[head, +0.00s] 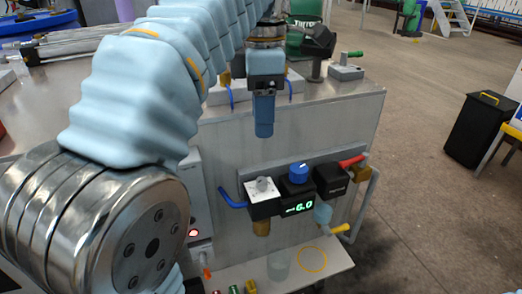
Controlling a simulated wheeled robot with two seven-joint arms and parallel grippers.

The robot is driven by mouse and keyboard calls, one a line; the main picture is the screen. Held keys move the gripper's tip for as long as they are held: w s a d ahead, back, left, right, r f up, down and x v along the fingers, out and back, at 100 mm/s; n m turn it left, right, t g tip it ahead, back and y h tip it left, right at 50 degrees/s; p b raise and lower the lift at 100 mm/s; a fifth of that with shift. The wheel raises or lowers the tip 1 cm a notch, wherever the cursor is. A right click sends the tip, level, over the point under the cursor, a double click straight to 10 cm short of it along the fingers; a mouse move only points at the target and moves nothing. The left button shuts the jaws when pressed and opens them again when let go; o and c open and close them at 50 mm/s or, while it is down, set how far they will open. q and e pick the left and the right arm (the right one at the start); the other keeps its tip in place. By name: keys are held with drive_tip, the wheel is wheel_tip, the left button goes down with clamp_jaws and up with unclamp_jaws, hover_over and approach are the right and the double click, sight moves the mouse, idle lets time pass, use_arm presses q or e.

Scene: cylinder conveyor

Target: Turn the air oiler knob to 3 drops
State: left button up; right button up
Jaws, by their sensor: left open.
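The air unit (265,211) is mounted on the front of the grey metal cabinet. At its left end a small grey knob (262,184) sits on a white plate, which looks like the oiler's dial; its marks are too small to read. A blue knob (299,173) sits on the middle block, above a green display (298,208) reading 6.0. My left gripper (264,132) is open, pointing down, above the grey knob and apart from it. Its blue fingers overlap in this view, so the gap between them is hidden. My right gripper is out of view.
A red handle (352,161) and a yellow-tipped valve (341,228) are at the unit's right. A blue hose (231,201) enters at its left. Below is a shelf (325,262) with small coloured parts. A black bin (480,136) stands on open floor at right.

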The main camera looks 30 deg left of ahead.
sight(262, 179)
use_arm(q)
drive_tip(key=f, duration=0.4)
drive_tip(key=f+b, duration=0.1)
drive_tip(key=f, duration=0.8)
drive_tip(key=shift+w+a+f, duration=0.2)
drive_tip(key=shift+w+f, duration=0.05)
drive_tip(key=shift+f, duration=0.1)
drive_tip(key=shift+c, duration=0.5)
clamp_jaws()
